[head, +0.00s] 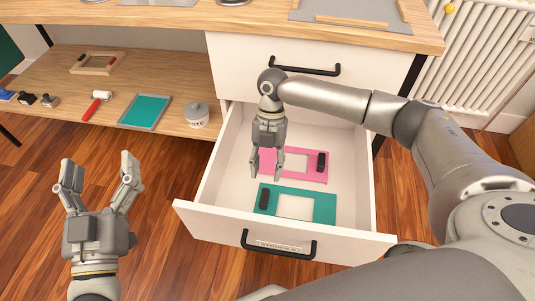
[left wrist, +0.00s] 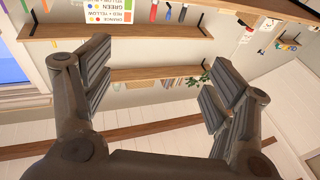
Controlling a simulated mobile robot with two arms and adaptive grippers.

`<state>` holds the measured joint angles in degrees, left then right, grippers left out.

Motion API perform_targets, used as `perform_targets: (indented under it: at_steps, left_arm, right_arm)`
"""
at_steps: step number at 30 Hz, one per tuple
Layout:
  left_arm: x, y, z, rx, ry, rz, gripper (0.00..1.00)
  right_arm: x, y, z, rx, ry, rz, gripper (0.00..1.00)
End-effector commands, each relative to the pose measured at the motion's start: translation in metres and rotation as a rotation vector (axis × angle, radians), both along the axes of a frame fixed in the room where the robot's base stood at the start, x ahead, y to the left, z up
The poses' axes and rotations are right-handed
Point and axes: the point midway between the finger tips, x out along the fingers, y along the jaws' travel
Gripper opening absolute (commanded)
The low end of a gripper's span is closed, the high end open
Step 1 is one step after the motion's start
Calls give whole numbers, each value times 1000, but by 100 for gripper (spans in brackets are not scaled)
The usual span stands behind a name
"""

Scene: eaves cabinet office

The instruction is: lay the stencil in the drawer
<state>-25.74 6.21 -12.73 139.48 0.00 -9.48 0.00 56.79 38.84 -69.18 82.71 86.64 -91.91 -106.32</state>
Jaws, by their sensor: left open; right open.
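The drawer (head: 345,249) is pulled open under the worktop, and its front has a black handle and a label. Inside, a pink stencil (head: 312,177) with a rectangular opening and a black grip lies towards the back. A teal stencil (head: 325,209) of like form lies flat in front of it. My right gripper (head: 267,172) points down into the drawer, open and empty, over the left end of the pink stencil and hiding part of it. Whether it touches a stencil I cannot tell. My left gripper (head: 98,176) is open and empty, left of the drawer over the floor.
A shut upper drawer (head: 270,72) sits above. The low shelf (head: 75,75) at left holds a teal-topped tray (head: 145,111), a labelled pot (head: 196,117), a red-handled roller (head: 95,105) and a wooden frame (head: 97,63). A radiator (head: 490,65) stands at right.

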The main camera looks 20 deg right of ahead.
Motion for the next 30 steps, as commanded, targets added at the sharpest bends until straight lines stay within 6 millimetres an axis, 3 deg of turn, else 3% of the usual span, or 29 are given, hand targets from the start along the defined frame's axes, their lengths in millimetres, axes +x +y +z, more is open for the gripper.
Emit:
perform_targets:
  at_steps: [3,10,30]
  left_arm:
    - [2,2,-13,21,77,4,79]
    - [3,3,-30,43,162,10,79]
    - [5,6,-35,51,182,15,79]
  right_arm:
    - [5,-3,14,1,-2,-1,43]
    - [9,-5,25,1,-1,0,43]
    - [11,-5,27,-8,-8,-6,43]
